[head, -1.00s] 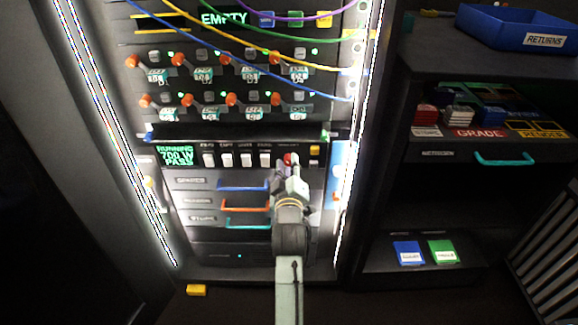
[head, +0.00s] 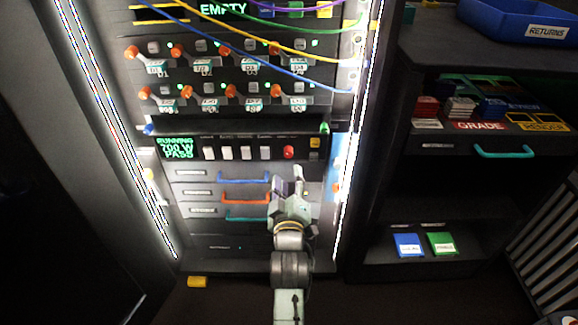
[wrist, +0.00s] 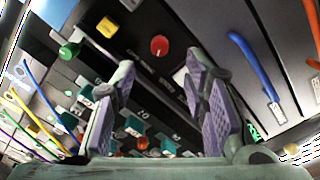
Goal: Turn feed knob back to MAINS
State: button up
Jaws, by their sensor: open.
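The red feed knob (head: 288,152) sits at the right of the black control panel with a green display (head: 176,148) reading "RUNNING 700 W PASS". It also shows in the wrist view (wrist: 159,45), beyond and between my fingertips. My gripper (head: 289,178) is just below and in front of the knob, apart from it. Its two padded fingers stand open in the wrist view (wrist: 160,75) with nothing between them. The knob's label is too small to read, so I cannot tell its setting.
White switches (head: 225,153) are left of the knob, and a yellow button (head: 314,142) is up to its right. Drawers with blue (head: 243,181), red and teal handles lie below. Cables cross the rack above. A shelf unit stands at right.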

jog(key=s, duration=0.3)
jog(key=shift+s, duration=0.2)
jog(key=shift+a, duration=0.1)
